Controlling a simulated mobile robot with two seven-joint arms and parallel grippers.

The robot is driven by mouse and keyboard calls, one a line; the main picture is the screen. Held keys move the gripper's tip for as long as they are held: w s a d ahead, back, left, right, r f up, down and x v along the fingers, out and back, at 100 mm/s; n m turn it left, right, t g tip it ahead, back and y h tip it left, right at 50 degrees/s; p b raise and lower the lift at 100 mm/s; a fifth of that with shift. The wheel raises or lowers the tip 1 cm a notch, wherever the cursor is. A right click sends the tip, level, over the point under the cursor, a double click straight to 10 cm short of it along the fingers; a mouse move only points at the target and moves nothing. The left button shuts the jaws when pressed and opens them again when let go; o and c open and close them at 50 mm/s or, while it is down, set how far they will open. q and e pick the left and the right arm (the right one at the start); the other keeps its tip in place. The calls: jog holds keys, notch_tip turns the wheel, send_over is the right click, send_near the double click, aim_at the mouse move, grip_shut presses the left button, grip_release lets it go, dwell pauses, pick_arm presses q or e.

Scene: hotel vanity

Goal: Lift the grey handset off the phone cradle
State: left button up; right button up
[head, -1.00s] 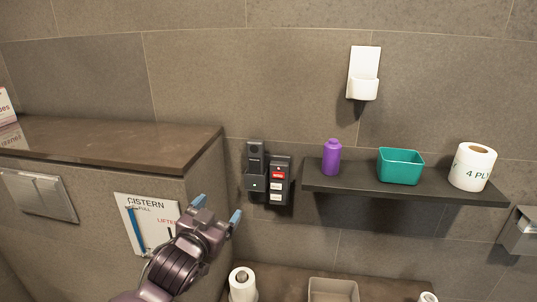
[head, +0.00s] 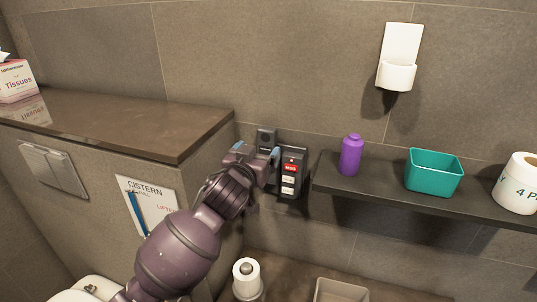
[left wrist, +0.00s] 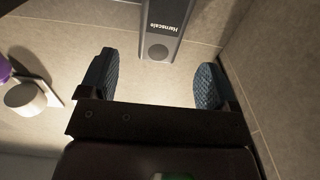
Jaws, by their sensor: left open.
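The grey handset (head: 266,135) hangs on the wall at the left part of the black phone cradle (head: 292,160). Only its top shows in the head view, above my left gripper (head: 258,151), which hides the rest. My left gripper is open in front of the handset. In the left wrist view the handset (left wrist: 163,28), with a round button and lettering, comes in from the top. Its end lies in line with the gap between the two blue fingertips (left wrist: 156,80). No contact with the fingers shows. My right gripper is in neither view.
Right of the cradle, a dark shelf (head: 388,204) holds a purple bottle (head: 351,156), a teal bin (head: 433,172) and a paper roll (head: 518,184). A brown-topped ledge (head: 130,125) stands close on the left. A white holder (head: 399,60) is on the wall above.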

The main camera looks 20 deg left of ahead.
aim_at(265, 141)
pick_arm(q)
jog(key=shift+w+r, duration=0.1)
jog(key=shift+w, duration=0.65)
jog(key=w, duration=0.3)
jog(key=shift+w+d, duration=0.1)
jog(key=shift+w, duration=0.8)
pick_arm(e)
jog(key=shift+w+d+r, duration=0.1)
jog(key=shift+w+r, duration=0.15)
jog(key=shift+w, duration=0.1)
pick_arm(q)
jog(key=c, duration=1.1)
jog(key=shift+o, duration=0.2)
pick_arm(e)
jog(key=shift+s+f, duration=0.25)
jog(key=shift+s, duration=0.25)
pick_arm(q)
jog(key=shift+r, duration=0.1)
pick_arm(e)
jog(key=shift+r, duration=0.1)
